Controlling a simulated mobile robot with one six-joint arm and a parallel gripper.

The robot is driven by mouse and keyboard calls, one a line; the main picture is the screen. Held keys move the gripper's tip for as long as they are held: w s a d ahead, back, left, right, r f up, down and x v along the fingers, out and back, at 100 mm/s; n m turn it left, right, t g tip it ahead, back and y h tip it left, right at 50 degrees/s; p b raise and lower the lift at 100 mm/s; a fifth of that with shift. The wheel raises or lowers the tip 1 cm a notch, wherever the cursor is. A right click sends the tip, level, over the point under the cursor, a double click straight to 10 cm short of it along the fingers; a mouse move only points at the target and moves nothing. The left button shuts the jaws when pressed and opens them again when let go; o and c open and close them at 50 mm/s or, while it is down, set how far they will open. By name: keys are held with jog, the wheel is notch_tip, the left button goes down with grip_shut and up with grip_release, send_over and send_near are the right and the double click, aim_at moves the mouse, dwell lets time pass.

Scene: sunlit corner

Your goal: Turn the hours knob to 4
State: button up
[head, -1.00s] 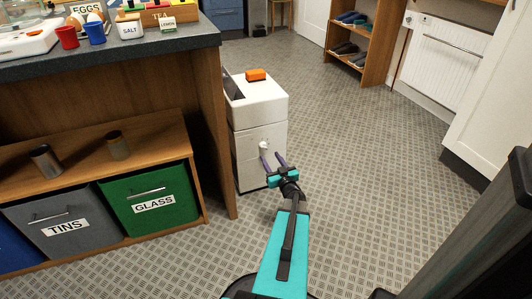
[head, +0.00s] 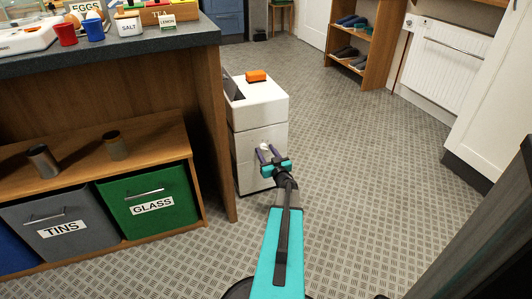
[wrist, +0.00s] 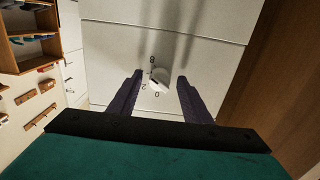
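The hours knob is a small white knob (wrist: 159,84) on the pale front of a white cabinet (head: 262,108). Small dark digits ring it in the wrist view; an 8 shows above it, and a 2 and a 0 below. I cannot tell surely which digit it points to. My gripper (wrist: 160,76) is open, its two dark purple fingers apart, one on each side of the knob in the picture. No contact shows. In the head view the gripper (head: 267,150) is at the cabinet front, partly covering the knob (head: 265,147).
An orange object (head: 256,76) lies on the cabinet top. A wooden counter (head: 213,110) stands close on the left, with grey and green bins (head: 150,190) below. A shoe shelf (head: 374,60) and a white radiator (head: 445,62) are further back. The floor to the right is clear.

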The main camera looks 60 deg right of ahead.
jog(key=c, duration=0.9)
jog(key=shift+n, duration=2.3)
jog(key=o, duration=1)
jog(key=shift+o, duration=0.2)
jog(key=shift+s+p, duration=0.2)
jog(key=shift+p, duration=0.1)
